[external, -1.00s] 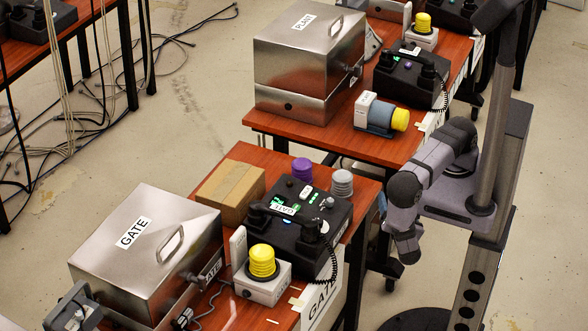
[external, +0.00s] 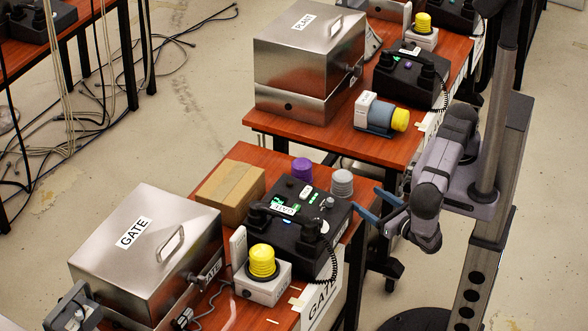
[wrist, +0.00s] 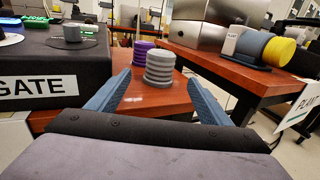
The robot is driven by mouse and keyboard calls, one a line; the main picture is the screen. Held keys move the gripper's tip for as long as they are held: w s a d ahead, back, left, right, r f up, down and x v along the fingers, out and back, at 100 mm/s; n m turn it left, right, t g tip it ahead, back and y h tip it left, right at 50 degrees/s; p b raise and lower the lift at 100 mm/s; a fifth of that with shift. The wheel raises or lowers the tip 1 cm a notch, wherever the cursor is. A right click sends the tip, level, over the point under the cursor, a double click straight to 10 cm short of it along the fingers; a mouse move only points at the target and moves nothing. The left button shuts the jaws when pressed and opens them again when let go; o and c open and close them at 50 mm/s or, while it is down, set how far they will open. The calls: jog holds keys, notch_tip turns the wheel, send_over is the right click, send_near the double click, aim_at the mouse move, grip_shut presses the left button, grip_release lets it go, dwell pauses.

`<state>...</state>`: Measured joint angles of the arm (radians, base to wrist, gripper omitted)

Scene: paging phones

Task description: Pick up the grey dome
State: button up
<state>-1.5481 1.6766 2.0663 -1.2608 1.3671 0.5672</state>
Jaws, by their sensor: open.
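The grey dome (external: 342,183) is a ribbed, stacked-looking piece standing upright on the near table, to the right of the black GATE phone (external: 297,215). In the wrist view the grey dome (wrist: 160,68) stands ahead, a little beyond and between my fingers. My gripper (external: 364,206) is open and empty, its blue fingers pointing at the dome from the table's right edge. In the wrist view the two blue fingers of my gripper (wrist: 157,97) are spread on either side, not touching the dome. A purple dome (wrist: 141,52) stands just behind the grey one, to its left.
The GATE phone (wrist: 55,70) is close on the left of the wrist view. A cardboard box (external: 231,192) and a yellow dome on a white base (external: 262,264) share the near table. The far table (external: 380,147) carries a yellow-ended cylinder (external: 382,115).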

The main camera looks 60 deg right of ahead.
aim_at(350, 186)
jog(key=shift+x, duration=2.25)
jog(key=shift+x, duration=2.55)
jog(key=c, duration=1.2)
